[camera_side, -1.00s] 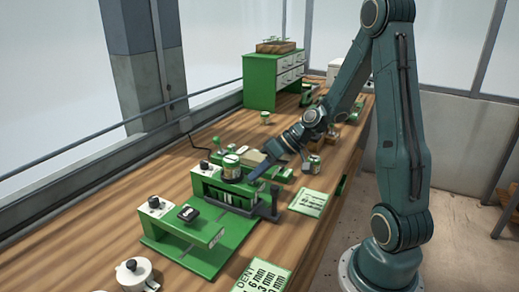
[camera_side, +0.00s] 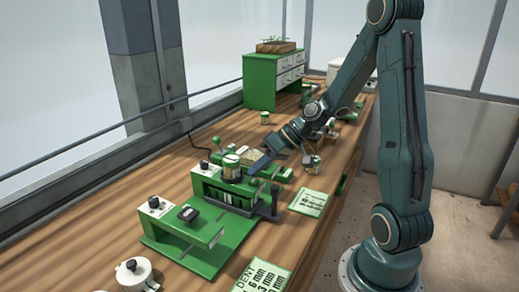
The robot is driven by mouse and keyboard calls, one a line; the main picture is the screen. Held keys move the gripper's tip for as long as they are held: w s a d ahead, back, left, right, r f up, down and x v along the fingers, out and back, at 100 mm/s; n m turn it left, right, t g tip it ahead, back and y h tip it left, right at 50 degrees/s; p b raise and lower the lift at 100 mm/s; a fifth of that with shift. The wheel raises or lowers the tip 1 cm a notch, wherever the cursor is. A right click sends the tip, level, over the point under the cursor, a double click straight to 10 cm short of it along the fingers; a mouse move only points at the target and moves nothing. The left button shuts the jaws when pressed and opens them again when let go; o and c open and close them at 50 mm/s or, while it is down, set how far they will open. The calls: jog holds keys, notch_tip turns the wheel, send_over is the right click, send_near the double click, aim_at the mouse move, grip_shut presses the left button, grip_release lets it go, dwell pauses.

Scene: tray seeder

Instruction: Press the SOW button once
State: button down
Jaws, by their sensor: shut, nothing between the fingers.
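The green seeder (camera_side: 205,240) stands on the wooden bench, left of the middle. Its front panel carries a dark, raised button-like block (camera_side: 188,214) and a black knob on a white plate (camera_side: 154,203). No SOW lettering can be read, so I cannot tell which control is the SOW button. My gripper (camera_side: 259,166) is shut and empty. It points down and left, close to the right of the round can (camera_side: 231,167) on top of the seeder. Whether its tip touches anything behind the seeder is too small to tell.
A green card (camera_side: 308,202) and a dent-size card (camera_side: 262,276) lie on the bench (camera_side: 323,232). A white lidded pot (camera_side: 133,275) stands at the front left. A green drawer cabinet (camera_side: 262,82) stands at the back. A small jar (camera_side: 311,162) is near my wrist.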

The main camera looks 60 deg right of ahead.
aim_at(258, 180)
jog(key=shift+r, duration=0.15)
jog(key=shift+r, duration=2.4)
jog(key=s+a+r+n+g+h, duration=0.1)
jog(key=s+a+r+h, duration=0.1)
jog(key=s+a, duration=0.3)
jog(key=s+a+r+h, duration=0.3)
jog(key=s+a+r, duration=0.2)
jog(key=s, duration=0.7)
jog(key=shift+a+r+n+g, duration=0.15)
jog(key=shift+a+n+g, duration=0.15)
jog(key=shift+n+g, duration=0.1)
